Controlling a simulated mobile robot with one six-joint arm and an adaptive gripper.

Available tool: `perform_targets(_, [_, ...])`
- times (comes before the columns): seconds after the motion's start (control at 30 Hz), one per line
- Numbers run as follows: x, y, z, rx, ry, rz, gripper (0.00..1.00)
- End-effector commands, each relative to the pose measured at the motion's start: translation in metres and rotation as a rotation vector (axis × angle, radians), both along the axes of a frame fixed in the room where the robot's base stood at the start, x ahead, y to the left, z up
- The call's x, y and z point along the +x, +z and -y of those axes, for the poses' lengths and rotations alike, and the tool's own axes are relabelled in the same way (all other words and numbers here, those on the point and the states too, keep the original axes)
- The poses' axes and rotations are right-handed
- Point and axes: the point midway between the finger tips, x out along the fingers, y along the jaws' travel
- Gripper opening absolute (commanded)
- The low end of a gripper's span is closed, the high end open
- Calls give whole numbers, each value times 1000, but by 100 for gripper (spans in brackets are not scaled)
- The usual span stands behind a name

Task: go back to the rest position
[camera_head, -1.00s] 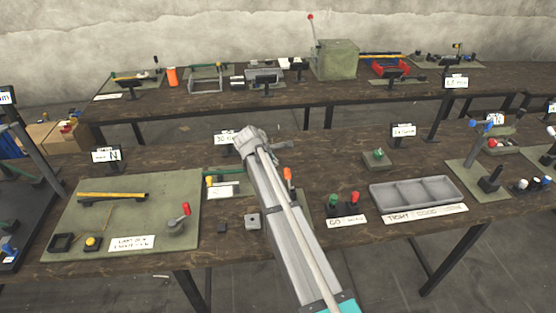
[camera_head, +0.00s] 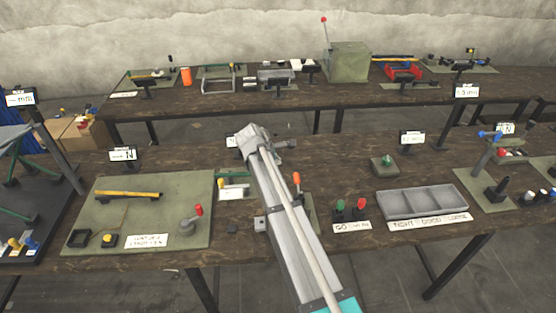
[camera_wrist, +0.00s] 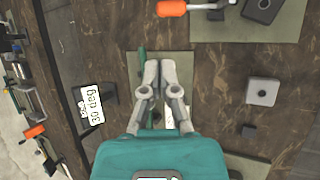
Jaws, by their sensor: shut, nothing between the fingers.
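My gripper (camera_wrist: 160,73) shows in the wrist view with its two grey fingers closed together and nothing between them. It is above the dark wooden bench, over a small green mat (camera_wrist: 183,62) with a green bar and a white label partly hidden behind the fingers. In the head view my arm (camera_head: 275,205) reaches up from the bottom over the near bench (camera_head: 340,165). My fingers cannot be made out there.
Near bench: a green mat with a yellow bar and red-knobbed lever (camera_head: 150,220), green and red buttons (camera_head: 350,210), and a grey three-part tray (camera_head: 422,203). A "30 deg" sign (camera_wrist: 91,103) stands beside my gripper. A press box (camera_head: 347,62) is on the back bench.

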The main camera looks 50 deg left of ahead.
Motion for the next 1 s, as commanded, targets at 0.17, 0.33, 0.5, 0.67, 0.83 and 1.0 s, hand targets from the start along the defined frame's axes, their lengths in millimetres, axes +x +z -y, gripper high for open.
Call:
perform_targets(0.17, [1,0,1,1,-1,0,0])
perform_targets(0.33, [1,0,1,1,-1,0,0])
perform_targets(0.5, [1,0,1,1,-2,-1,0])
perform_targets(0.67, [11,-1,13,8,-29,-8,0])
perform_targets(0.83, [36,-3,45,32,-115,-31,0])
perform_targets(1.0, [72,-7,97,74,-253,-66,0])
